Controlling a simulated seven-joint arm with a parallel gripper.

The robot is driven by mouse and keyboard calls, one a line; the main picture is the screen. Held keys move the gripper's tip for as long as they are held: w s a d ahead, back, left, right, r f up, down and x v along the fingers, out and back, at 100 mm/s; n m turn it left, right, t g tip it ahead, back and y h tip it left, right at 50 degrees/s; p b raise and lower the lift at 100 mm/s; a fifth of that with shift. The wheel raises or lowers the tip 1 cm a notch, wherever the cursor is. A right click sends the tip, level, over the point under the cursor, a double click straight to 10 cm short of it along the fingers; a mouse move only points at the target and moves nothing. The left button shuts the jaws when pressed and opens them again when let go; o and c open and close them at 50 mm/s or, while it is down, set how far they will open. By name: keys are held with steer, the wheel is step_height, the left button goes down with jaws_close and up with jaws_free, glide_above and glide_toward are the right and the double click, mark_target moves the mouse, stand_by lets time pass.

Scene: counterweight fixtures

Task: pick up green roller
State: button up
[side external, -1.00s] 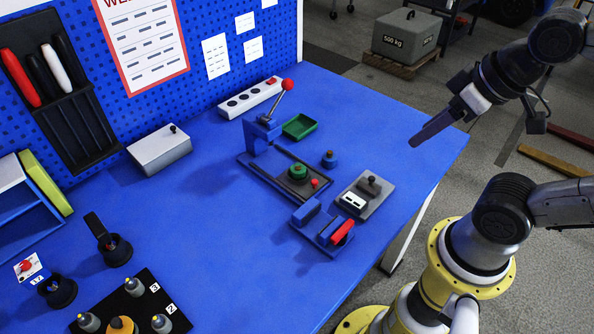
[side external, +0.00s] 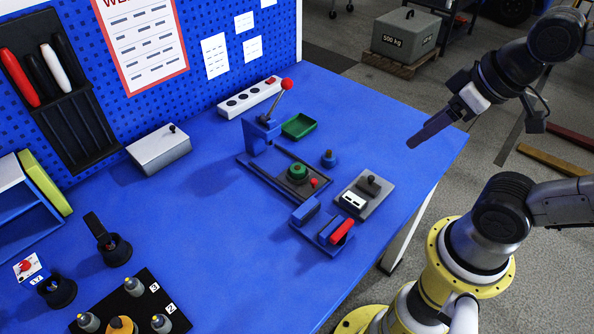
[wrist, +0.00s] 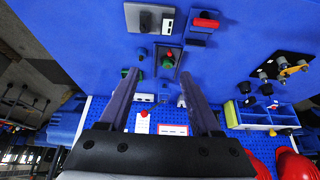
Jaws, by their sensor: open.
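The green roller (side external: 299,172) sits on a dark plate in the blue lever fixture (side external: 246,158) on the blue table in the side view. It appears as a small green spot (wrist: 167,64) in the wrist view, on the fixture's dark plate beyond the fingertips. My gripper (side external: 411,144) hangs in the air near the table's right edge, to the right of the roller and well apart from it. In the wrist view the two long fingers of my gripper (wrist: 158,76) are spread with nothing between them.
A small blue round piece (side external: 329,158), a green tray (side external: 299,126) and a grey plate with a black knob (side external: 379,190) lie near the fixture. A block with a red handle (side external: 342,231) stands in front.

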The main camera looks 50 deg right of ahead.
steer(key=w+r+m, duration=0.5)
steer(key=w+m, duration=0.2)
steer(key=m, duration=0.4)
steer(key=m+g, duration=0.6)
steer(key=m, duration=0.2)
glide_above(298, 167)
steer(key=f, duration=2.1)
steer(key=shift+w+d+f, duration=0.1)
steer(key=shift+d+f, duration=0.3)
steer(key=shift+a+f, duration=0.25)
steer(key=shift+f, duration=1.2)
steer(key=shift+a+f, duration=0.2)
steer(key=shift+f, duration=1.25)
